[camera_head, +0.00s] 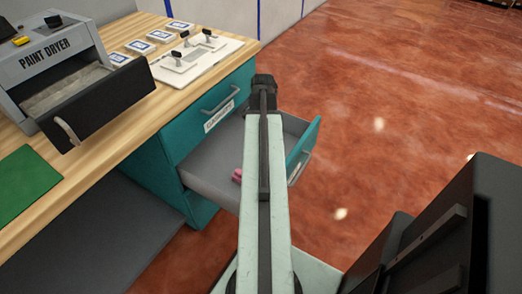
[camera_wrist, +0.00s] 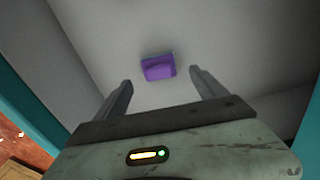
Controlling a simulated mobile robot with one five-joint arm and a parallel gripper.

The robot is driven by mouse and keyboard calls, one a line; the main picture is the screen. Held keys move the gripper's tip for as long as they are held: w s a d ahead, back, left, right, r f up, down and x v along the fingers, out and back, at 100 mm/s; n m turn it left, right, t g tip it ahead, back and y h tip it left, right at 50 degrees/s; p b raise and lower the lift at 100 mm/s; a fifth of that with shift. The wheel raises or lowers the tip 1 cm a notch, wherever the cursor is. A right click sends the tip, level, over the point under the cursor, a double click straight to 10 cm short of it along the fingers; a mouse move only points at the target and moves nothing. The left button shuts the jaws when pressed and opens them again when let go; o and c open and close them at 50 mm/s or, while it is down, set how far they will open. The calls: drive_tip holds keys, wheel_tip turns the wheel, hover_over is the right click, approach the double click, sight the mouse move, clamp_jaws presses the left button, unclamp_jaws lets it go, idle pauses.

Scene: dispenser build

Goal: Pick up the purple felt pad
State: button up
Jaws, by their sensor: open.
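The purple felt pad (camera_wrist: 158,68) lies on the grey floor of the open drawer (camera_wrist: 90,30) in the wrist view. It is a small purple block with a darker patch on it. My gripper (camera_wrist: 161,82) is open and empty, and the pad shows between and just beyond its two fingertips. I cannot tell the exact height of the fingers above it. In the head view the drawer (camera_head: 215,172) is pulled out of the teal cabinet (camera_head: 205,120).
A small pink item (camera_head: 237,175) shows in the drawer beside my arm. Drawer walls surround my gripper. The paint dryer (camera_head: 70,75), with its own tray out, and a green mat (camera_head: 25,185) are on the wooden counter (camera_head: 110,140). Open red floor (camera_head: 400,90) lies to the right.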

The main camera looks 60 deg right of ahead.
drive_tip(key=f+b, duration=0.5)
drive_tip(key=shift+a+f, duration=0.15)
drive_tip(key=shift+a, duration=0.15)
drive_tip(key=shift+r, duration=0.2)
drive_tip(key=shift+c, duration=0.3)
drive_tip(key=c, duration=1.5)
wheel_tip(320, 180, up, 10)
drive_tip(key=p, duration=1)
drive_tip(key=shift+r+p, duration=0.15)
drive_tip(key=shift+p, duration=0.2)
